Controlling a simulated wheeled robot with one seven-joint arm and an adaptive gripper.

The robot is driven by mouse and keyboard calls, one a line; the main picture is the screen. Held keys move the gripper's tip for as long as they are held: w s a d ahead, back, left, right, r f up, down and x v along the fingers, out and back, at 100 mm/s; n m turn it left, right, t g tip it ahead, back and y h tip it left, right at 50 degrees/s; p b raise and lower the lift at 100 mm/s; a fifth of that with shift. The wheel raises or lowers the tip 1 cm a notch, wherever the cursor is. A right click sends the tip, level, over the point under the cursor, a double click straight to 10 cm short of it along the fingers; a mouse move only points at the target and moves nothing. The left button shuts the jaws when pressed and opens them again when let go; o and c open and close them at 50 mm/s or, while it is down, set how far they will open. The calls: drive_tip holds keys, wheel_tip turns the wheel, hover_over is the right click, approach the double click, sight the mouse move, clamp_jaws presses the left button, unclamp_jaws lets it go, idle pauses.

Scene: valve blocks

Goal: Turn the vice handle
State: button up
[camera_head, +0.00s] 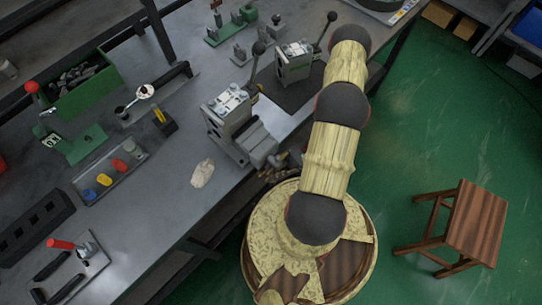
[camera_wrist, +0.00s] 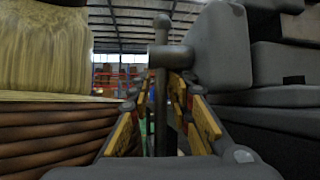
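The grey vice (camera_head: 245,130) is at the bench's front edge in the head view, with its front end toward my gripper (camera_head: 284,165). The vice handle (camera_wrist: 161,90) is an upright grey bar with a round top knob in the wrist view, joined to a short sideways stub beside the grey vice body (camera_wrist: 220,48). My gripper (camera_wrist: 159,100) has yellow-padded fingers on either side of the bar. The fingers are apart, with gaps showing beside the bar. In the head view the handle is hard to make out among the dark fingers.
A second vice-like block (camera_head: 296,62) stands farther along the bench (camera_head: 165,205). A pale crumpled cloth (camera_head: 202,173) and a tray of coloured pieces (camera_head: 110,172) lie left of the vice. A wooden stool (camera_head: 472,222) stands on the green floor at right.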

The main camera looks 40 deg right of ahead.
drive_tip(key=shift+s+r, duration=0.15)
drive_tip(key=shift+r, duration=0.3)
drive_tip(key=shift+s+d+f+b, duration=0.15)
drive_tip(key=shift+d+f+b, duration=0.1)
drive_tip(key=shift+f+b, duration=0.3)
drive_tip(key=d+f+b, duration=0.4)
drive_tip(key=d+f, duration=0.1)
drive_tip(key=f, duration=0.1)
drive_tip(key=shift+s+f, duration=0.4)
drive_tip(key=shift+s, duration=0.05)
drive_tip(key=shift+c, duration=0.7)
